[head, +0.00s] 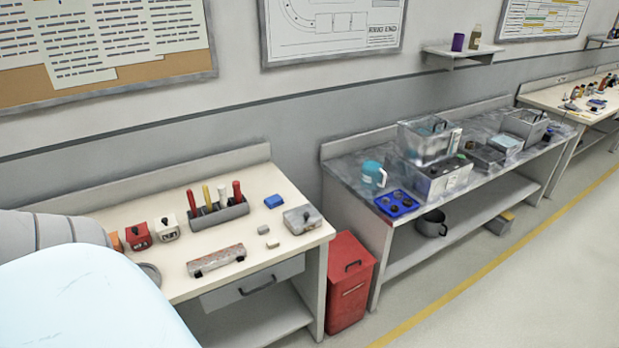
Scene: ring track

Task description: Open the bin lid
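A red bin (348,296) stands on the floor between two workbenches. A second dark handle or slot shows on the bin's front. Neither of my grippers is in view. A large pale rounded surface and grey ribbed part at the lower left look like parts of my own body, and nothing of mine touches the bin.
A cream workbench (170,245) with screwdrivers, small boxes and a drawer stands left of the bin. Open floor (480,310) with a yellow line lies in front.

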